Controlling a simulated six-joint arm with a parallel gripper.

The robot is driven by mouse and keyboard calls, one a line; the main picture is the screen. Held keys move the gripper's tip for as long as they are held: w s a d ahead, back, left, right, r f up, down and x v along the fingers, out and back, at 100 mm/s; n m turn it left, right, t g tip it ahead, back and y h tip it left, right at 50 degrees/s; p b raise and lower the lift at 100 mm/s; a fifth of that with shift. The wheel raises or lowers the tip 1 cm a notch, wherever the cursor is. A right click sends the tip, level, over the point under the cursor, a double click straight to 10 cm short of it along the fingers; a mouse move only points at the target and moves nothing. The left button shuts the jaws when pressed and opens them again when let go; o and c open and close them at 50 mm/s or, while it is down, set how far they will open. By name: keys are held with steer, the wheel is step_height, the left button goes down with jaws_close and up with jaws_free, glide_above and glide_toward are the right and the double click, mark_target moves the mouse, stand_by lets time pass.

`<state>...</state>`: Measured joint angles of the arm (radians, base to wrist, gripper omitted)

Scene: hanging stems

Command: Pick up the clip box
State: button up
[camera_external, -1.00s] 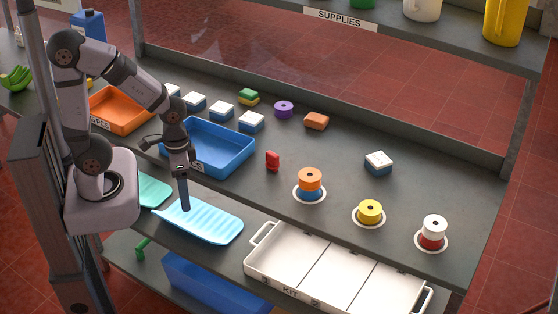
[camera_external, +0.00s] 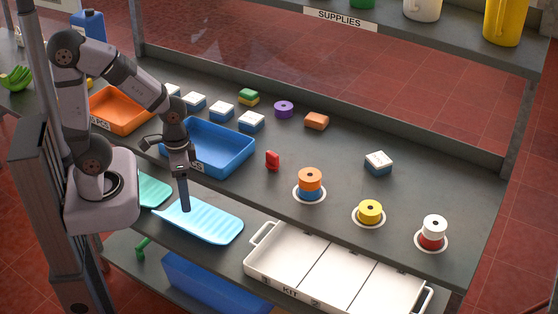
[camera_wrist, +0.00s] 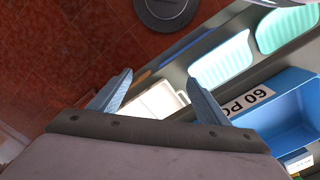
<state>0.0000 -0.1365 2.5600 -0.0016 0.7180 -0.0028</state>
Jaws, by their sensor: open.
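Several small boxes with white tops and blue sides stand on the bench and look like clip boxes. One box (camera_external: 378,163) stands alone at the right. Others, such as this box (camera_external: 251,121), stand in a group behind the blue bin (camera_external: 240,160). I cannot tell which one is meant. My gripper (camera_external: 186,208) points down over the light blue ribbed tray (camera_external: 215,226), well left of the lone box. In the wrist view, my gripper (camera_wrist: 160,76) has its two fingers apart with nothing between them. A box edge (camera_wrist: 301,162) shows at the lower right there.
A red upright piece (camera_external: 272,160) and stacked spools (camera_external: 310,181) stand between my gripper and the lone box. The white KIT tray (camera_external: 262,236) lies at the front edge. An orange bin (camera_external: 140,127) is at the left. Bench around the lone box is clear.

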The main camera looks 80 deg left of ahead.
mark_target(220, 108)
steer(key=shift+r, duration=0.1)
steer(key=w+a+r+t+p, duration=0.2)
steer(key=w+r+t+p, duration=0.15)
steer(key=w+r, duration=0.3)
steer(key=w+a+n+t, duration=0.1)
steer(key=w+a, duration=0.1)
steer(key=a, duration=0.1)
steer(key=w+a+f+n+t+y, duration=0.1)
steer(key=w+a, duration=0.1)
steer(key=a, duration=0.1)
steer(key=w+a+f+t+y+b, duration=0.1)
steer(key=w+a, duration=0.2)
steer(key=shift+w+n, duration=0.1)
steer(key=shift+n, duration=0.3)
steer(key=a+n+y, duration=0.1)
steer(key=a, duration=0.3)
steer(key=w+a+r+n+t+y, duration=0.1)
steer(key=a, duration=0.3)
steer(key=w+a+n+t+y+b, duration=0.1)
steer(key=a, duration=0.3)
steer(key=shift+a+r+n+y, duration=0.2)
steer(key=shift+r+n+y, duration=0.05)
steer(key=shift+n+y, duration=0.05)
steer(key=s+a+r+n+y, duration=0.3)
steer(key=a+y, duration=0.1)
steer(key=a, duration=0.7)
steer(key=shift+t, duration=0.35)
steer(key=shift+d+f, duration=0.1)
steer(key=shift+f, duration=3.5)
